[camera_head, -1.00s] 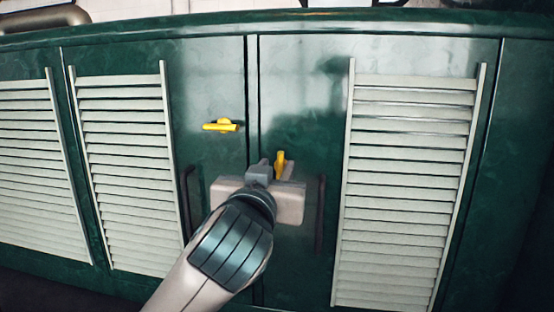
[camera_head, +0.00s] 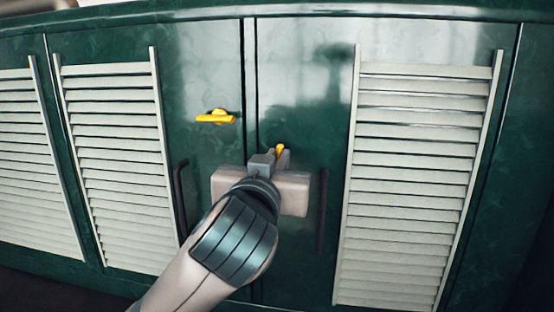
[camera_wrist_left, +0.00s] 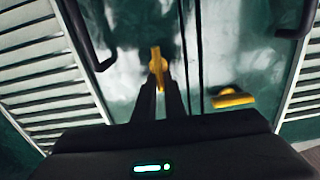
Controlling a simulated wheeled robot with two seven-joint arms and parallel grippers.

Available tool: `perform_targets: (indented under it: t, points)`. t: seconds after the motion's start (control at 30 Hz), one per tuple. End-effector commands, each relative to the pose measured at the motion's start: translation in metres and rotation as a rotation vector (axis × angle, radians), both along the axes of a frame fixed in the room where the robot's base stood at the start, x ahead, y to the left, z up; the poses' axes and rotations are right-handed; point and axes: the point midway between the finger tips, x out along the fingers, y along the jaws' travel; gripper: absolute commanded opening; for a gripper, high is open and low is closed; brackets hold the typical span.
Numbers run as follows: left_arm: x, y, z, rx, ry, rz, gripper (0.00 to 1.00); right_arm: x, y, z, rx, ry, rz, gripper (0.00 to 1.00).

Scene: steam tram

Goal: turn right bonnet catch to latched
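The right bonnet catch (camera_head: 280,148) is a small yellow lever on the green right-hand door, standing near upright with a slight tilt. In the left wrist view this catch (camera_wrist_left: 157,64) shows at the fingertips, with its lower end between them. My left gripper (camera_head: 274,159) has its fingers close together on either side of the lever and appears shut on it; the fingers hide its lower part in the head view. A second yellow catch (camera_head: 216,117) lies about level on the left door, and also shows in the wrist view (camera_wrist_left: 232,98). My right gripper is not seen.
Dark upright handles stand on both sides of my gripper, the left handle (camera_head: 180,200) and the right handle (camera_head: 322,210). Pale louvred panels (camera_head: 415,180) flank the doors. A narrow vertical seam (camera_head: 250,90) parts the doors.

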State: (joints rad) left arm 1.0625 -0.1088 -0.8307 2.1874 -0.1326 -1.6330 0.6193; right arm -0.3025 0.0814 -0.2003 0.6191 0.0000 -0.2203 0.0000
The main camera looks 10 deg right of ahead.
Motion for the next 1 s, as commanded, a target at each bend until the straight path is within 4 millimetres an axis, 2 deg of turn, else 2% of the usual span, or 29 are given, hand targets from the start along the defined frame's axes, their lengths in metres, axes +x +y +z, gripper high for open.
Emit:
perform_targets:
  t: [0.47,1.0]
  points:
    - [0.0,-0.002,0.0,0.1,-0.041,0.0,0.0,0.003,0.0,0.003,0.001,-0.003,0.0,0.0]
    - [-0.002,-0.008,-0.002,0.513,-0.215,0.002,0.0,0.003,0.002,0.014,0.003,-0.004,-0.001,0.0]
